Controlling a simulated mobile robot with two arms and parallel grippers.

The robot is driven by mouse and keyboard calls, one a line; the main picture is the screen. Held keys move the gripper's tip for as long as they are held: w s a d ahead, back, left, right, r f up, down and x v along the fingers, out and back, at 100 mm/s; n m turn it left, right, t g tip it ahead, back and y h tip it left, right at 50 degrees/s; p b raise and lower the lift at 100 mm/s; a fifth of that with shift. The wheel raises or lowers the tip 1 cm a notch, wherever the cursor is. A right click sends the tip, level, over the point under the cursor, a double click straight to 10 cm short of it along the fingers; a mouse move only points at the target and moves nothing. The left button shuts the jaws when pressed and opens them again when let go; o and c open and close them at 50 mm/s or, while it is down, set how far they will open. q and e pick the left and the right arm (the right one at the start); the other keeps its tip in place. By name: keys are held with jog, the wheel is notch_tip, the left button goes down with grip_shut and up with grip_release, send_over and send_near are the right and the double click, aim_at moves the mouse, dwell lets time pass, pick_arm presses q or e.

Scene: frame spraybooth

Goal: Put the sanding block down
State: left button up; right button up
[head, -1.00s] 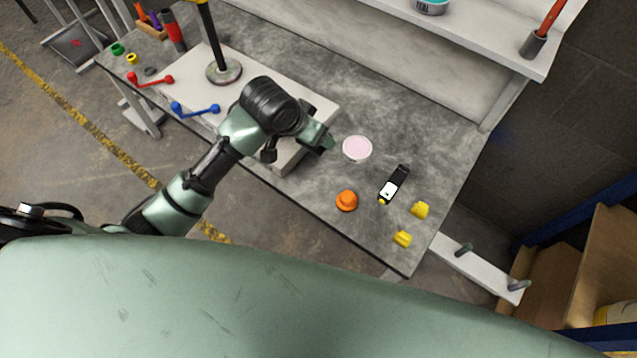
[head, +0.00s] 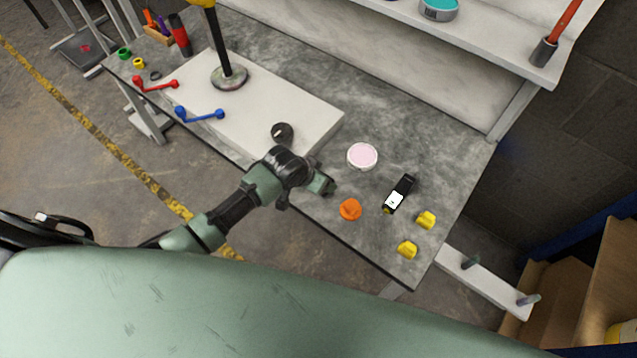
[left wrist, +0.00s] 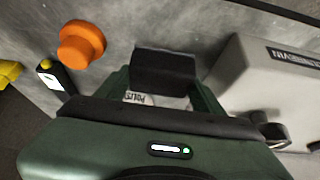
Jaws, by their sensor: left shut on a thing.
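The sanding block (left wrist: 165,72) is a dark block between the fingers of my left gripper (left wrist: 163,90) in the left wrist view. The gripper is shut on it. In the head view my left gripper (head: 322,186) is over the front part of the grey bench (head: 330,222), between the pale slab and the orange knob; the block is hidden there by the gripper. I cannot tell whether the block touches the bench. A partly covered label shows just below the block in the left wrist view. My right gripper is not in view.
An orange knob (head: 350,209), a pink-white disc (head: 362,155), a black bottle (head: 400,194) and two yellow pieces (head: 426,220) lie to the right. The raised pale slab (head: 290,100) carries a dark round item (head: 283,131) and a stand (head: 229,77). Bare bench lies around the knob.

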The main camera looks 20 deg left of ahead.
pick_arm(q)
jog(key=shift+f, duration=0.7)
jog(key=shift+f+p, duration=0.3)
jog(key=shift+f, duration=0.25)
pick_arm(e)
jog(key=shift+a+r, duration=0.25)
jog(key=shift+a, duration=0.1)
pick_arm(q)
jog(key=o, duration=1.2)
jog(key=shift+f, duration=0.1)
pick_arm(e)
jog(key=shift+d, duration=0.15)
